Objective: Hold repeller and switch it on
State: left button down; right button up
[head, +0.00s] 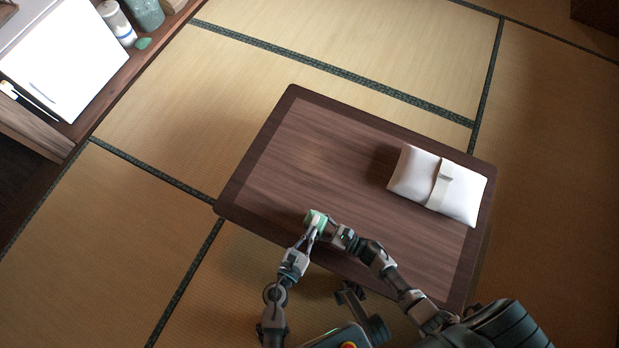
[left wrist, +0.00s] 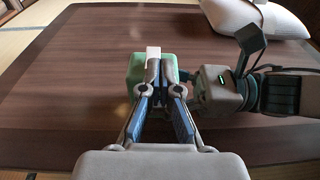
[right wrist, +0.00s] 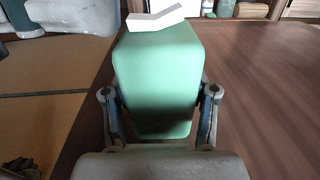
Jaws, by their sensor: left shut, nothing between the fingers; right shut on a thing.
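The repeller is a green rounded block (head: 314,216) with a white angled piece at its top, over the near edge of the low table. In the right wrist view the green block (right wrist: 156,70) fills the space between the fingers of my right gripper (right wrist: 158,105), which is shut on it. The white piece (right wrist: 157,20) shows at its upper end. My left gripper (left wrist: 163,78) is shut and empty, its tips right beside the green block (left wrist: 134,72) and the white piece (left wrist: 153,52). I cannot tell if they touch. The fingers hide part of the block.
The dark wooden table (head: 290,150) is mostly clear. A white cushion-like bundle with a band (head: 410,175) lies at its right. A shelf at the upper left holds a white box (head: 65,65), a bottle (head: 117,22) and other items. Tatami surrounds the table.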

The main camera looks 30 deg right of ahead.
pick_arm(q)
jog(key=shift+w+d+r, duration=0.3)
jog(key=shift+d+r, duration=0.05)
jog(key=shift+d, duration=0.05)
jog(key=r+v, duration=0.3)
jog(key=v, duration=1)
jog(key=shift+r, duration=0.1)
pick_arm(e)
jog(key=o, duration=1.3)
jog(key=shift+o, duration=0.2)
